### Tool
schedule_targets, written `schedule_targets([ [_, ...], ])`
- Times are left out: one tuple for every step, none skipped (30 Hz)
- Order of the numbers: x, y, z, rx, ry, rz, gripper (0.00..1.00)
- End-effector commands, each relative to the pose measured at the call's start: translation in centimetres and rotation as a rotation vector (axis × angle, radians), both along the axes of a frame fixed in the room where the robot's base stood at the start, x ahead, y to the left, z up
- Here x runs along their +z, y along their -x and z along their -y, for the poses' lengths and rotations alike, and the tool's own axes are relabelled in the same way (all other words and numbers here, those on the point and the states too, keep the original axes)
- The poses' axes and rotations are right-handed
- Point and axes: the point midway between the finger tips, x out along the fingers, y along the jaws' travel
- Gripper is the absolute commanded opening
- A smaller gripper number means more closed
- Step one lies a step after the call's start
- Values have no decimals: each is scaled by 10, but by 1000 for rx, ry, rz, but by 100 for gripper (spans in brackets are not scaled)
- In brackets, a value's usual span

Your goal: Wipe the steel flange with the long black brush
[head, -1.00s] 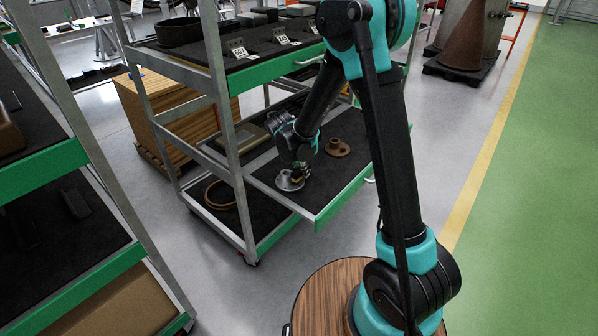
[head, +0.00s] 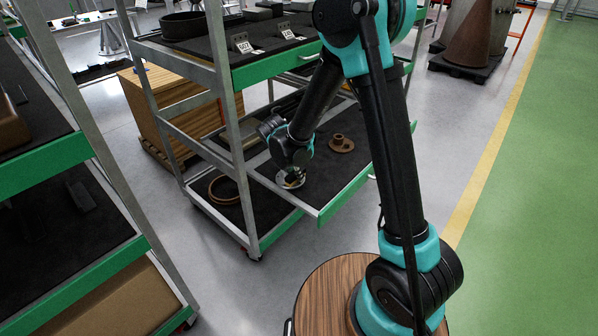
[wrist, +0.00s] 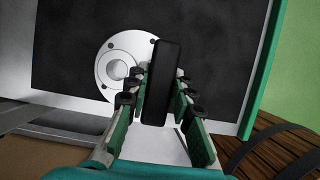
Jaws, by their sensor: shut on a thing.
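The steel flange (head: 286,183) is a pale disc lying on the black mat of the pulled-out lower shelf. In the wrist view the flange (wrist: 108,52) shows its round hub and bolt holes. My gripper (wrist: 160,82) is shut on the long black brush (wrist: 160,60), which lies lengthwise between the fingers. In that view the brush overlaps the flange's right edge. In the head view my gripper (head: 294,174) is right over the flange and hides part of it. I cannot tell whether the brush touches the flange.
A brown flanged part (head: 341,145) stands on the same shelf, behind and right of the steel flange. A tan ring (head: 223,190) lies to the left. The cart's grey post (head: 229,130) and upper shelf (head: 275,70) stand close to my arm.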

Motion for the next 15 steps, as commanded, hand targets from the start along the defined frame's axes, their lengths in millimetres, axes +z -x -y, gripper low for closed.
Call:
schedule_targets([
  [0, 4, -3, 2, 0, 0, 0],
  [0, 5, -4, 2, 1, 0, 0],
  [0, 8, -6, 2, 1, 0, 0],
  [0, 9, -7, 2, 1, 0, 0],
  [-1, 10, -7, 2, 1, 0, 0],
  [0, 11, -8, 1, 0, 0, 0],
  [-1, 11, -8, 1, 1, -1, 0],
  [-1, 11, -8, 0, 1, -1, 0],
  [-1, 11, -8, 0, 1, -1, 0],
  [-1, 11, -8, 0, 1, -1, 0],
  [-1, 11, -8, 0, 1, -1, 0],
  [-1, 11, -8, 0, 1, -1, 0],
  [0, 11, -7, 0, 1, -1, 0],
  [0, 11, -7, 0, 1, -1, 0],
  [1, 11, -7, 0, 1, -1, 0],
])
